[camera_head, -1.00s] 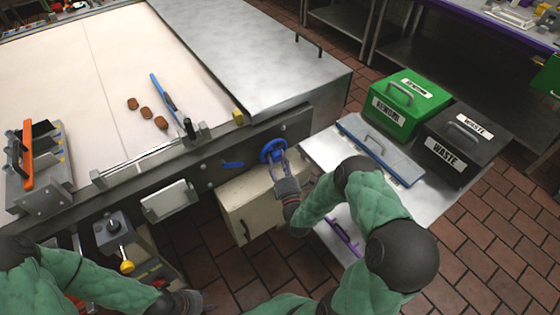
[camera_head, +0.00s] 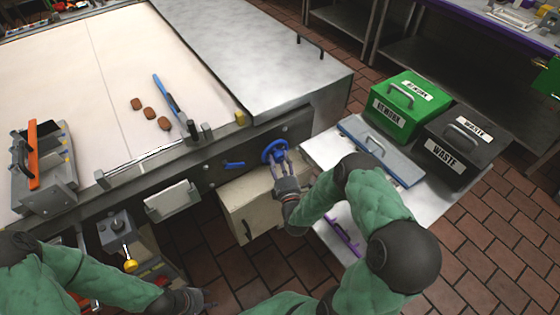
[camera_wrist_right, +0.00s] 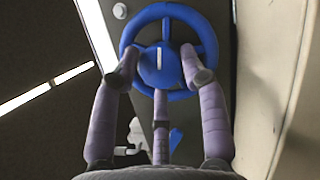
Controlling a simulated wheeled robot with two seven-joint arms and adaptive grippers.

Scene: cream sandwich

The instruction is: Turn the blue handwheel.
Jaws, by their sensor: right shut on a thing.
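The blue handwheel (camera_head: 274,151) is mounted on the dark front side of the machine, and it fills the upper middle of the right wrist view (camera_wrist_right: 160,66). My right gripper (camera_head: 280,160) is at the wheel from below. In the right wrist view its purple fingers (camera_wrist_right: 165,62) reach up to the wheel on both sides of the hub, which has a white mark pointing upright. The fingers are shut on the wheel; their exact contact is partly hidden behind the dark tips. My left gripper (camera_head: 204,303) is low at the bottom edge, far from the wheel, its fingers barely visible.
A blue lever (camera_head: 234,164) sits left of the wheel. A beige box (camera_head: 250,200) stands below it. Three brown pieces (camera_head: 150,114) lie on the belt.

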